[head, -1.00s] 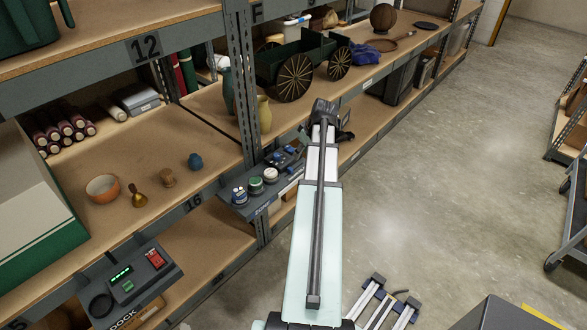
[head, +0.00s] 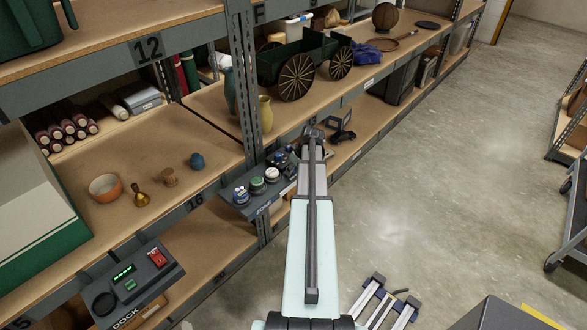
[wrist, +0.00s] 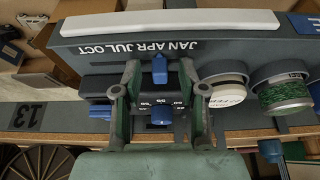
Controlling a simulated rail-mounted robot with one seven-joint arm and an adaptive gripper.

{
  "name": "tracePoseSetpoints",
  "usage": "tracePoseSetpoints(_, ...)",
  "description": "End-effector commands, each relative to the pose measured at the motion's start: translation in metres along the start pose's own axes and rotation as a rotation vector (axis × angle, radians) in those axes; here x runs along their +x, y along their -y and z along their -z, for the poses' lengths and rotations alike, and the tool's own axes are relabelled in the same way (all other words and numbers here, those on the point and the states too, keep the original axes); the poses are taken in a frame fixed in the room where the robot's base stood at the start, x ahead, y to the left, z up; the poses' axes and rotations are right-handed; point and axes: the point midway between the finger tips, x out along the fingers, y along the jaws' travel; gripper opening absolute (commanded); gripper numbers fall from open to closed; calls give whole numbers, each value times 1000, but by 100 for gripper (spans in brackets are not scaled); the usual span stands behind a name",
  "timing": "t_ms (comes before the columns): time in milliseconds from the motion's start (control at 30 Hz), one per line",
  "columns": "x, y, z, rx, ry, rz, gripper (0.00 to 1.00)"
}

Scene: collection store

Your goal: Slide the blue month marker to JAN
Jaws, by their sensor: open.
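My gripper (wrist: 159,73) is open, with one finger on each side of the marker and a visible gap on both sides. I cannot tell whether the fingertips are at the marker's depth. A second blue tab (wrist: 161,115) sits by a numbered scale, lower in the picture between the fingers.
A pale bar (wrist: 170,24) runs along the panel's edge. In the head view, shelf uprights (head: 245,80) and a model cart (head: 300,65) are nearby.

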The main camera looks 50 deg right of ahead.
Motion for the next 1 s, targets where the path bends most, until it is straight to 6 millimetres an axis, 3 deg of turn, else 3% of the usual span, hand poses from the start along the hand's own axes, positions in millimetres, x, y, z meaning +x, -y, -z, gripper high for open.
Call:
tracePoseSetpoints(133,0,0,0,0,0,0,42)
tracePoseSetpoints(233,0,0,0,0,0,0,6)
tracePoseSetpoints(267,0,0,0,0,0,0,0)
tracePoseSetpoints(467,0,1,0,0,1,0,0)
tracePoseSetpoints(700,0,28,-2,-1,1,1,0)
tracePoseSetpoints(933,0,28,-1,0,2,5,0)
tracePoseSetpoints(1000,0,28,-1,1,2,5,33)
